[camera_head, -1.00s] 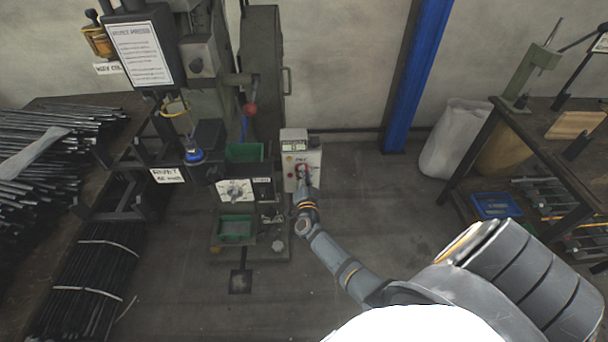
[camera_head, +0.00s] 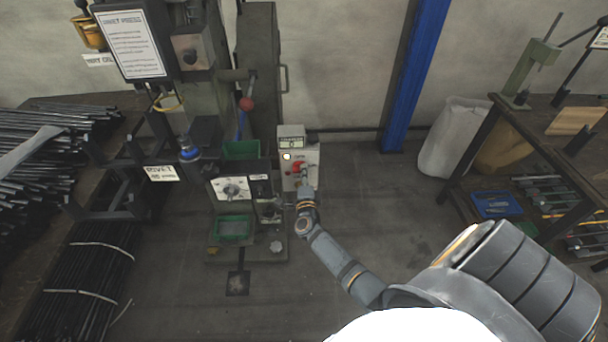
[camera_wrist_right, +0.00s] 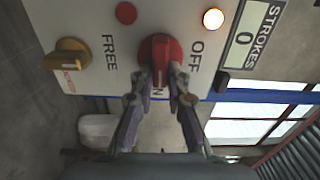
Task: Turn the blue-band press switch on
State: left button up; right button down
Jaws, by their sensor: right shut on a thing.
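The press's control box (camera_head: 312,155) is a light panel beside the rivet press. Its red rotary switch (camera_wrist_right: 160,50) sits between OFF and FREE labels in the right wrist view. A third label below it is mostly hidden, with only an N showing. The knob's handle lies toward that label. My right gripper (camera_wrist_right: 165,80) is shut on the red switch, a finger on each side; in the head view it is at the panel front (camera_head: 304,182). A lamp (camera_wrist_right: 213,19) on the panel is lit. My left gripper is not in view.
The panel also has a yellow knob (camera_wrist_right: 72,58), a dark red button (camera_wrist_right: 126,13) and a STROKES counter (camera_wrist_right: 245,38) reading 0. The rivet press (camera_head: 235,190) stands left; a workbench (camera_head: 530,140) is at right.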

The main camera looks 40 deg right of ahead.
jog(key=shift+m, duration=0.3)
jog(key=c, duration=1.3)
grip_release()
jog(key=v, duration=1.2)
